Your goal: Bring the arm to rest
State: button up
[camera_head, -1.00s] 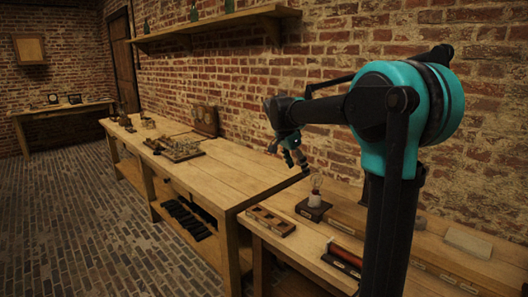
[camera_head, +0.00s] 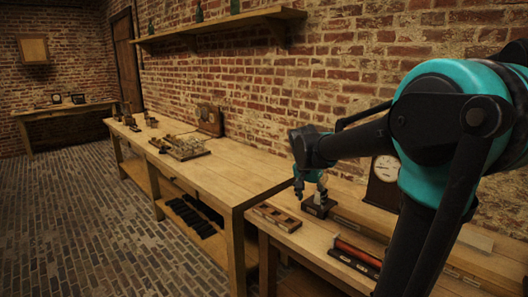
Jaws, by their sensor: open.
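My arm, teal and black, fills the right side of the head view and reaches to the left over the near bench. My gripper (camera_head: 310,188) hangs at its end, small and partly dark, with its fingers pointing down. It shows in front of the small black-based lamp stand (camera_head: 318,207) on the near bench; whether it touches the stand cannot be told. Nothing is seen held in the gripper. The stand's upper part is mostly hidden behind the gripper.
The near bench (camera_head: 305,238) bears a wooden tray with slots (camera_head: 276,217), a red roll in a black holder (camera_head: 355,257) and a clock (camera_head: 384,182). The long bench (camera_head: 235,175) holds a rack of jars (camera_head: 182,147) and is bare toward its near end. The brick floor at left is free.

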jog(key=s+d+f+n+y, duration=0.1)
jog(key=s+f+n, duration=0.3)
jog(key=s+f, duration=0.4)
jog(key=s+d, duration=0.1)
jog(key=s, duration=0.2)
jog(key=shift+d+f+t, duration=0.3)
jog(key=shift+f, duration=0.05)
jog(key=s+f+n, duration=0.1)
jog(key=s+f, duration=0.1)
jog(key=s, duration=0.1)
jog(key=s+f+n+y, duration=0.1)
jog(key=s+f, duration=0.1)
jog(key=s, duration=0.1)
jog(key=s+f+n, duration=0.1)
jog(key=s+f, duration=0.2)
jog(key=shift+s+d+n+t, duration=0.1)
jog(key=shift+s+n+t, duration=0.2)
jog(key=shift+s+t, duration=0.1)
jog(key=shift+c, duration=0.2)
